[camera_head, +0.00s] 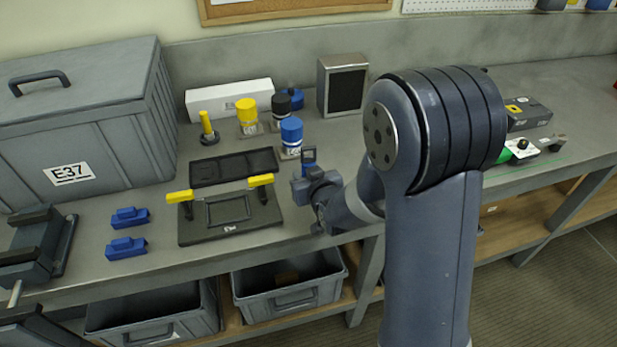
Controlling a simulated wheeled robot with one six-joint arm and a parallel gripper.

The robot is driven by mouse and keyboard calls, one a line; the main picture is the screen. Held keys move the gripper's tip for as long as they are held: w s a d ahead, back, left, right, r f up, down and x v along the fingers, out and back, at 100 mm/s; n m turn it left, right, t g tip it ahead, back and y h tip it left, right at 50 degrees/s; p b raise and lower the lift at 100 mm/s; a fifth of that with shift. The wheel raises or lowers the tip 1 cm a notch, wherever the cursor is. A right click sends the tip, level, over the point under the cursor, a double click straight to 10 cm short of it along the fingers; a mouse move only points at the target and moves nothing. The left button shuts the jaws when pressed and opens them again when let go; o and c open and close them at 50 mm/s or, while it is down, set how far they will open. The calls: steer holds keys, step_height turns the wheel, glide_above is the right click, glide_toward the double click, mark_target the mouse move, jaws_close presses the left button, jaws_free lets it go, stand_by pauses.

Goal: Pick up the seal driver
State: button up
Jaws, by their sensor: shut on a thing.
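My gripper (307,179) is low over the bench, near the right edge of the dark fixture plate. It is shut on a small blue piece (309,155), mostly hidden by the jaws. I cannot tell from this view whether this piece is the seal driver. A yellow-handled tool with a round dark base (207,125) stands upright at the back left, apart from my gripper.
The fixture plate (230,219) with yellow clamps lies left of my gripper, with a black tray (234,168) behind it. Two blue blocks (126,232) lie further left. A grey case (85,115), a white box (229,99) and a speaker-like box (342,84) stand behind.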

jaws_close()
step_height(320, 180, up, 10)
steer(key=shift+r+b, duration=0.1)
steer(key=shift+b, duration=0.3)
stand_by(0.8)
